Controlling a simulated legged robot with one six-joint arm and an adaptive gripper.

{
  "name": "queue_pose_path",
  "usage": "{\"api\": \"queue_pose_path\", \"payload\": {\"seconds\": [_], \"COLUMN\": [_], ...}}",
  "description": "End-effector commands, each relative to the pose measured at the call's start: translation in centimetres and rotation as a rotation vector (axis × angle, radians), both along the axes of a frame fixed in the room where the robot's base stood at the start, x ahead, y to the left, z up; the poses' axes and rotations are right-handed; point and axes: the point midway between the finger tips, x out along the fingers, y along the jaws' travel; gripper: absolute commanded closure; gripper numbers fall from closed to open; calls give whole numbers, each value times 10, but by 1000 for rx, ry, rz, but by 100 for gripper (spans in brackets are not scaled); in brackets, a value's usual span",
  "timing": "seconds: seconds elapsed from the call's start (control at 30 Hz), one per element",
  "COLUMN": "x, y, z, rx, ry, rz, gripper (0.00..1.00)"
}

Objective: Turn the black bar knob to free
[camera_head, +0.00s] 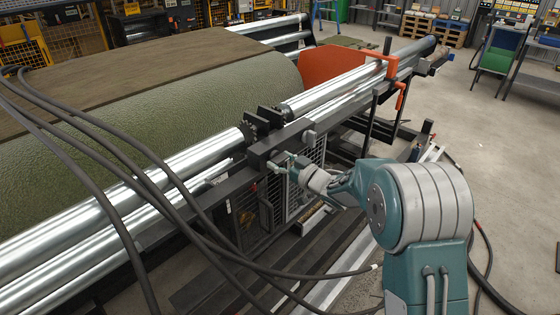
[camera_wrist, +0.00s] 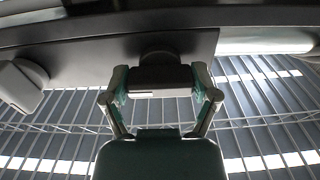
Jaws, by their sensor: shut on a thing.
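The black bar knob (camera_wrist: 158,76) sits in the middle of the wrist view, on a short round hub under a dark housing (camera_wrist: 90,55). A small pale mark shows on its near face, left of centre. The bar lies level across the wrist view. My gripper (camera_wrist: 160,86) has one teal finger at each end of the bar and is shut on it. In the head view my gripper (camera_head: 281,163) reaches the front side of the dark machine rail, where the knob is too small and covered to make out. Labels for the knob's positions do not show.
A pale knob or lever (camera_wrist: 22,84) sits left of the bar, and wire mesh lies below. In the head view, steel rollers (camera_head: 330,86) and the green turf roll (camera_head: 190,85) lie behind. Black hoses (camera_head: 130,150) cross the left. An orange bracket (camera_head: 392,68) stands further right.

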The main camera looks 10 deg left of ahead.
Motion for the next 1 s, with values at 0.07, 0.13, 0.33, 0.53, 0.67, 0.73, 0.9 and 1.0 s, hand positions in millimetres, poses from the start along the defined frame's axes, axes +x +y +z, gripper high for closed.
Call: {"api": "queue_pose_path", "payload": {"seconds": [0.07,0.13,0.33,0.53,0.67,0.73,0.9,1.0], "x": [0,0,0,-1,-5,-11,-29,-39], "y": [0,0,0,-1,-11,-21,-52,-70], "z": [-3,-3,-1,0,0,0,0,-1], "rx": [-3,-3,-1,0,0,0,-1,-1], "ry": [7,7,3,1,1,1,2,3], "rz": [-2,-2,-1,-1,-3,-4,-5,-6], "gripper": [18,0,0,0,0,0,0,0]}}
